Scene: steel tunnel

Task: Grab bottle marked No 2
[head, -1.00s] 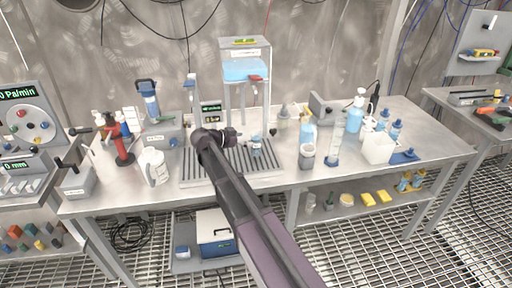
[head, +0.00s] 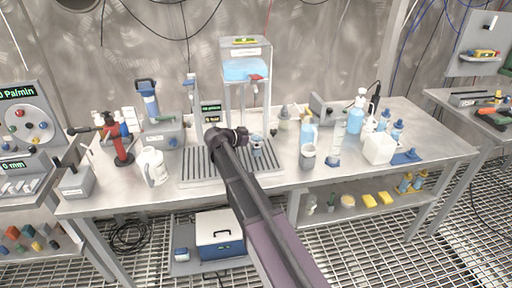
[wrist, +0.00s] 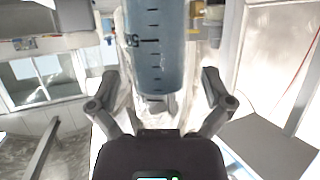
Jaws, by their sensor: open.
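In the wrist view my gripper (wrist: 160,98) is open, with one finger on each side. A translucent blue vessel with dark graduation marks (wrist: 155,45) fills the upper middle, ahead of the gap and apart from the fingers. No "No 2" marking can be read. Blue-capped bottles (head: 397,130) stand at the table's right, their labels too small to read.
The grate (head: 205,172) lies mid-table below the dispenser with its blue tank (head: 247,70). A white jug (head: 153,167) and red stand (head: 121,148) are at left. A grey cup (head: 307,157), tall cylinder (head: 335,147) and white container (head: 379,148) are at right. The table's front edge is largely clear.

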